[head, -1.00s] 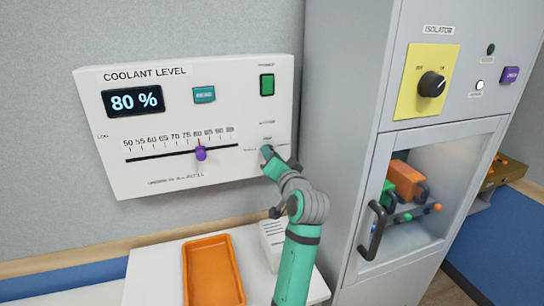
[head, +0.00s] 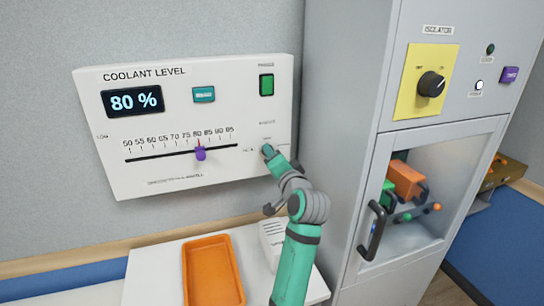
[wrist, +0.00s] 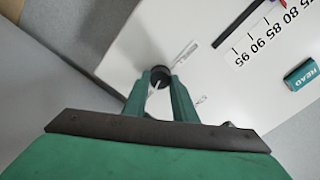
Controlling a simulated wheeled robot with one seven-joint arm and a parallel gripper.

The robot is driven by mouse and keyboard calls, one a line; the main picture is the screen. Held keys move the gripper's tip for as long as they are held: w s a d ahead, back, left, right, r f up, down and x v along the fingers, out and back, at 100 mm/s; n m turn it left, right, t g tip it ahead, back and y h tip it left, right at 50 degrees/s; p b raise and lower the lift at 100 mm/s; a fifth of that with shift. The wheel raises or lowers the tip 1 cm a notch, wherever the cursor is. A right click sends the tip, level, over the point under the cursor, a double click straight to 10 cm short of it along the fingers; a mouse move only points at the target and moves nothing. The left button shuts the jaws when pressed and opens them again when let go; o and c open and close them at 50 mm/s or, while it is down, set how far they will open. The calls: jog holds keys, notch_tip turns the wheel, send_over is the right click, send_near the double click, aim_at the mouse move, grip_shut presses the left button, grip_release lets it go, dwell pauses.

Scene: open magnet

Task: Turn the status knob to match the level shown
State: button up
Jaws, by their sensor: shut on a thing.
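The status knob (wrist: 160,76) is a small dark round knob on the white coolant panel (head: 120,180). In the wrist view my gripper (wrist: 160,88) has its two green fingers closed on the knob's sides. In the head view my gripper (head: 270,155) is at the panel's lower right and hides the knob. The small labels around the knob are too blurred to read surely. The display (head: 134,101) reads 80 %. The purple slider (head: 200,153) stands at about 80 on the scale.
A teal button (head: 204,95) and a green switch (head: 266,85) are on the panel. An orange tray (head: 212,272) lies on the white table below. A grey cabinet (head: 345,110) with a black isolator knob (head: 431,84) and a handled door stands close on the right.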

jog(key=o, duration=1)
jog(key=shift+d, duration=0.1)
jog(key=shift+o, duration=0.2)
jog(key=v, duration=1)
jog(key=shift+s, duration=0.4)
jog(key=shift+d, duration=0.25)
